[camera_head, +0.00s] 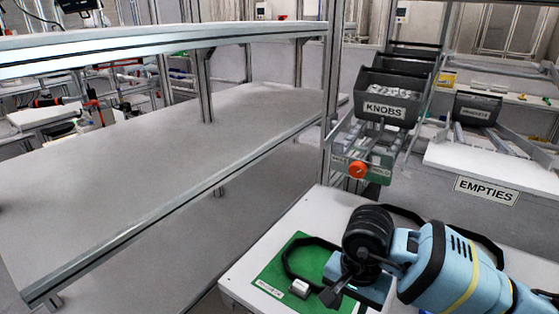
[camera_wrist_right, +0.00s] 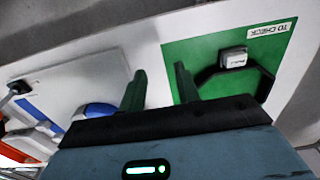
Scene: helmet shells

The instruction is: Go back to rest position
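My right arm comes in from the lower right in the head view, with its gripper (camera_head: 340,292) low over the white table and the green mat. In the right wrist view the two dark green fingers of the gripper (camera_wrist_right: 160,76) stand apart with nothing between them. A black loop-shaped strap with a pale grey block (camera_wrist_right: 234,58) lies on the green mat (camera_wrist_right: 214,84), beyond the right finger. The grey block also shows in the head view (camera_head: 299,288). My left arm and gripper are not in view.
A long two-level grey shelf (camera_head: 150,155) fills the left. An EMPTIES surface (camera_head: 486,168) is at right. A blue-white object (camera_wrist_right: 95,114) lies left of the fingers.

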